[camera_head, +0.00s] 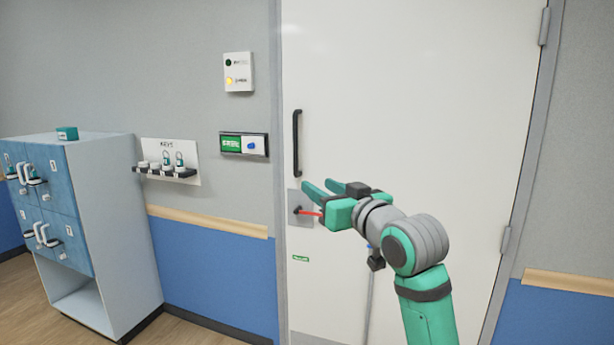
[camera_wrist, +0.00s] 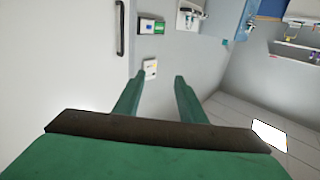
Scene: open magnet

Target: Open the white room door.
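The white door (camera_head: 430,100) stands shut in its grey frame, with hinges on its right side. A black vertical bar handle (camera_head: 297,143) is near its left edge; the handle also shows at the upper left of the wrist view (camera_wrist: 121,28). Below it is a grey plate (camera_head: 294,197) with a red lever (camera_head: 309,212), partly hidden by my gripper. My gripper (camera_head: 318,185) is in front of the door, just below and right of the bar handle. Its two green fingers are apart, with nothing held between them in the wrist view (camera_wrist: 155,82).
Left of the door are a box with an amber light (camera_head: 238,73) and a green-and-white sign (camera_head: 243,144). A blue-doored locker cabinet (camera_head: 110,220) stands at the far left. Wood floor shows there.

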